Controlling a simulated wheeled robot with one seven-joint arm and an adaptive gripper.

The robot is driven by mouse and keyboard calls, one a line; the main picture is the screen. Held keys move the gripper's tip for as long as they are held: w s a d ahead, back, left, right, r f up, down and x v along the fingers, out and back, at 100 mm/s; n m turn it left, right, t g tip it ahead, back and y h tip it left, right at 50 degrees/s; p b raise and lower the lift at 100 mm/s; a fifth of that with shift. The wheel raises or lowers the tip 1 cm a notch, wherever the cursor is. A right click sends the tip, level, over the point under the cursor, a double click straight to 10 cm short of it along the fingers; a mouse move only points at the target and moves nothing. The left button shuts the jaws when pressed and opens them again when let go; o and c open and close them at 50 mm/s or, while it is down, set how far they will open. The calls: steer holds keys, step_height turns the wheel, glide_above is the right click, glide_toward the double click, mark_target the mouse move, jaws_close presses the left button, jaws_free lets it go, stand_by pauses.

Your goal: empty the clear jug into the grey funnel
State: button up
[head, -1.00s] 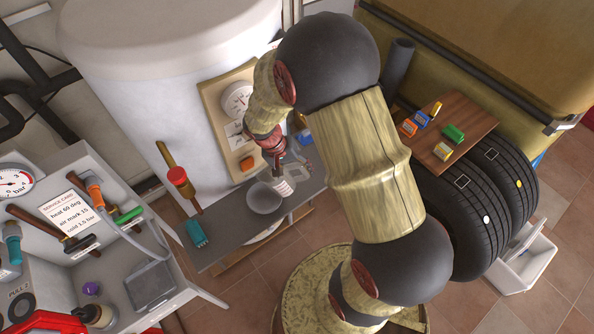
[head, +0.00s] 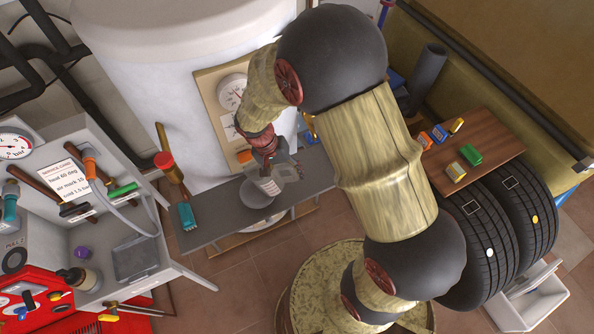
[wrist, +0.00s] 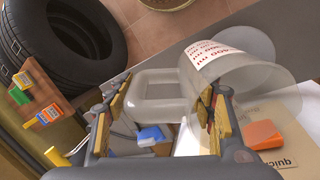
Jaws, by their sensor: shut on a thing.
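The clear jug (head: 284,175) with red volume marks is held above the grey shelf in the head view. It looks tilted toward the grey funnel (head: 256,195), and its lower left part overlaps the funnel's bowl in the picture. In the wrist view, the jug's marked body (wrist: 222,58) and its loop handle (wrist: 150,84) show. My gripper (head: 268,153) is shut on the jug by its handle side; its two fingers (wrist: 162,112) stand either side of the handle in the wrist view. I cannot tell how much liquid the jug holds or whether any flows.
A grey shelf (head: 215,225) runs in front of the white boiler (head: 175,90). A teal brush (head: 187,216) lies at its left end. Tyres (head: 480,240) and a wooden board (head: 490,157) with small boxes are at right.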

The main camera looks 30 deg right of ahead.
steer(key=shift+s+d+r+m, duration=0.1)
steer(key=shift+s+d+m, duration=0.25)
steer(key=shift+d+m, duration=0.1)
steer(key=shift+w+a+y, duration=0.1)
steer(key=shift+a+y, duration=0.15)
steer(key=shift+y, duration=0.25)
steer(key=shift+t+y, duration=0.5)
steer(key=shift+w+a+f, duration=0.15)
steer(key=shift+a+f, duration=0.05)
steer(key=shift+f, duration=0.1)
steer(key=shift+w+a+f+t+y+b, duration=0.15)
steer(key=shift+f+t+y+b, duration=0.25)
steer(key=shift+f+b, duration=0.75)
